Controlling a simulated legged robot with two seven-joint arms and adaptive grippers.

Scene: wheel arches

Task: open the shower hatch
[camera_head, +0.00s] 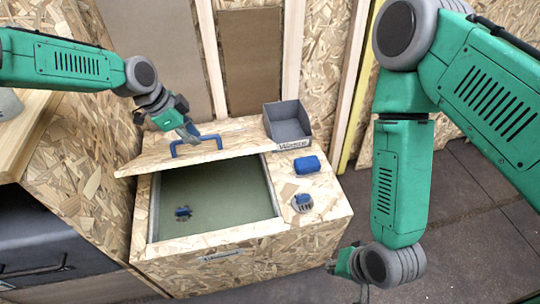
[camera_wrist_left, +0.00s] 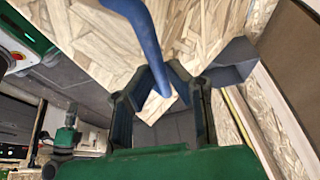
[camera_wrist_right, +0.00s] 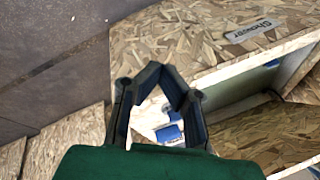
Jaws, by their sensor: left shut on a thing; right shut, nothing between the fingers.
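The shower hatch (camera_head: 240,138) is a wooden chipboard lid with a blue bar handle (camera_head: 196,145). It is raised at a tilt above its chipboard box, with its front edge clear of the opening. The handle also shows in the left wrist view (camera_wrist_left: 145,40). My left gripper (camera_head: 190,132) is shut on the handle. The shower basin (camera_head: 225,190) below is green inside, with a small blue part near its front left corner. My right gripper (camera_head: 362,294) is shut and empty, low beside the box's right front; its fingers show in the right wrist view (camera_wrist_right: 168,75).
A grey open bin (camera_head: 288,122) stands at the box's back right. A blue block (camera_head: 307,165) and a blue-topped fitting (camera_head: 302,203) sit on the right rim. A wooden counter (camera_head: 22,125) and dark drawer unit (camera_head: 40,245) are left. Dark floor (camera_head: 450,195) is clear at right.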

